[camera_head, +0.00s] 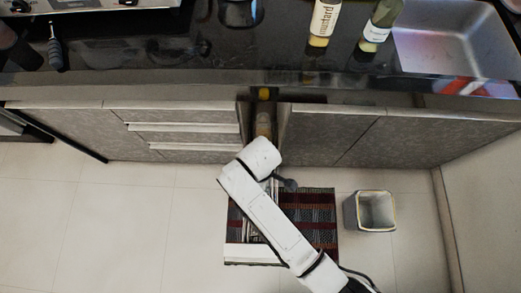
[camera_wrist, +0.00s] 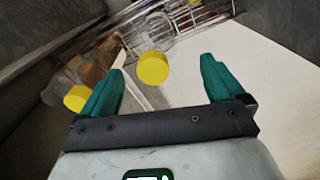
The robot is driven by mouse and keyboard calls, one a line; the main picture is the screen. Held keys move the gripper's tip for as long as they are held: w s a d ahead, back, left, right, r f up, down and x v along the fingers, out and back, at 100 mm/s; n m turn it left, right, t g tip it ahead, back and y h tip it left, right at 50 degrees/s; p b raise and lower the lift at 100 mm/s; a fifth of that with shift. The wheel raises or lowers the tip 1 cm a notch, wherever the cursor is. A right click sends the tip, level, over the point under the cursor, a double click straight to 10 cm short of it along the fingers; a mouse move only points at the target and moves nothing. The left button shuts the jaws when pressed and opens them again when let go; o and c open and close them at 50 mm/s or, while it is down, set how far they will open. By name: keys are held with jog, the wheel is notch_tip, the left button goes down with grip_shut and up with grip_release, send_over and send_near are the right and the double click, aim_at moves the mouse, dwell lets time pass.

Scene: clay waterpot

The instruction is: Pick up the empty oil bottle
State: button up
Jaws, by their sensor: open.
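Two bottles with yellow caps show in the wrist view. One is a clear bottle (camera_wrist: 157,35) whose round yellow cap (camera_wrist: 153,67) appears between my fingers. The other yellow cap (camera_wrist: 77,97) is at the left, partly behind my left finger. In the head view a yellow cap (camera_head: 264,94) shows in the narrow cabinet opening. My gripper (camera_wrist: 161,65) is open, with two teal fingers apart and nothing clearly held.
A wire rack (camera_wrist: 200,17) runs beside the bottles. Cabinet doors (camera_head: 330,135) and drawers (camera_head: 185,132) flank the narrow opening. A mustard bottle (camera_head: 322,22) and a green bottle (camera_head: 378,28) stand on the counter near the sink (camera_head: 455,40). A bin (camera_head: 375,211) stands by a striped mat (camera_head: 318,205).

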jog(key=shift+w+d+f+b, duration=0.15)
jog(key=shift+f+b, duration=0.1)
jog(key=shift+f, duration=1.25)
jog(key=shift+w+d+f+b, duration=0.1)
jog(key=shift+w+f+b, duration=0.1)
jog(key=shift+f, duration=1.3)
jog(key=c, duration=1.4)
